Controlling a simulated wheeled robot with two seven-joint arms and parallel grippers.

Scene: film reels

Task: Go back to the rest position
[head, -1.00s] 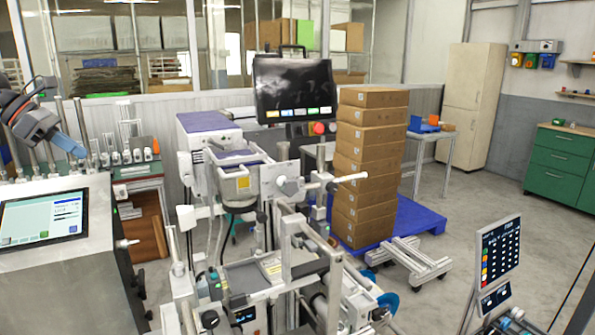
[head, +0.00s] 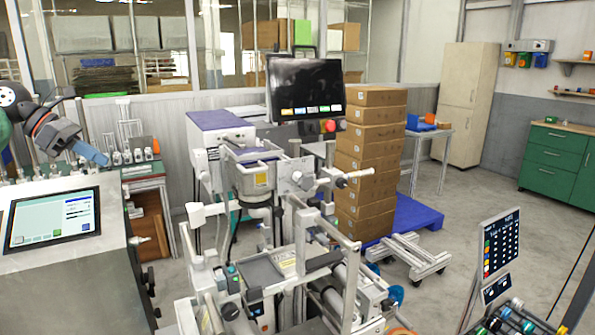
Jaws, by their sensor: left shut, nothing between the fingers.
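My left gripper (head: 92,154) is at the left edge of the head view, with blue fingertips pointing right and down. It is shut and empty. It hangs in the air in front of a rack of small fittings and above the machine cabinet with a tablet-like screen (head: 52,220). Its arm comes in from the left edge. My right gripper is not in view.
A labelling machine (head: 255,180) with rollers and a black monitor (head: 305,88) fills the middle. Stacked brown boxes (head: 368,150) stand on a blue pallet (head: 418,215). A small display (head: 500,245) stands at the lower right.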

